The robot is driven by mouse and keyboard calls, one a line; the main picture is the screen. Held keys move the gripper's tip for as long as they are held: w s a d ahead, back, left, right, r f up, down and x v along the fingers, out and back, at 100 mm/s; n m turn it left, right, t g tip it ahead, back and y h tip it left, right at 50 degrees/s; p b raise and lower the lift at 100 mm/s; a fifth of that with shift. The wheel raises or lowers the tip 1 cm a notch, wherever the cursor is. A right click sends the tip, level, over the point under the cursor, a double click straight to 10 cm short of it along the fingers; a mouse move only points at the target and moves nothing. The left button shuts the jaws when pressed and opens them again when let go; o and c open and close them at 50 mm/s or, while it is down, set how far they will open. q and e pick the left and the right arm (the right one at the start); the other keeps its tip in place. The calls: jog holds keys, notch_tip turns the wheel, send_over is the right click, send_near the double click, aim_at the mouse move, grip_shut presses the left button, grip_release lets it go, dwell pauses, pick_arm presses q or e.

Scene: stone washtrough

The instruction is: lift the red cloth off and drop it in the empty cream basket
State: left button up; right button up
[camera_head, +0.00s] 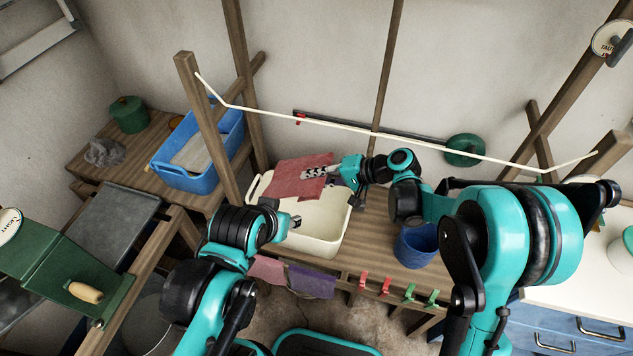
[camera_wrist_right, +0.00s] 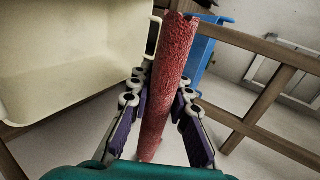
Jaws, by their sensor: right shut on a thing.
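The red cloth (camera_head: 296,178) is in the jaws of my right gripper (camera_head: 322,173), over the far left part of the cream basket (camera_head: 324,243). In the right wrist view the cloth (camera_wrist_right: 167,75) runs as a narrow strip between the purple pads of my right gripper (camera_wrist_right: 160,105). The basket (camera_wrist_right: 70,60) shows at the upper left there, beside the cloth. The visible inside of the basket is bare, but the cloth hides its far left part. My left gripper (camera_head: 291,221) is at the near left side of the basket; its jaw opening is too small to judge.
A slack white line (camera_head: 370,128) crosses behind the basket between wooden posts. A blue tub (camera_head: 200,150) stands at the left, a blue bucket (camera_head: 415,246) at the right. Pink (camera_head: 266,268) and purple (camera_head: 312,281) cloths hang at the front, beside red and green pegs (camera_head: 385,286).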

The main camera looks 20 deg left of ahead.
jog(key=o, duration=1)
jog(key=shift+c, duration=0.2)
jog(key=shift+d, duration=0.1)
jog(key=v, duration=1.2)
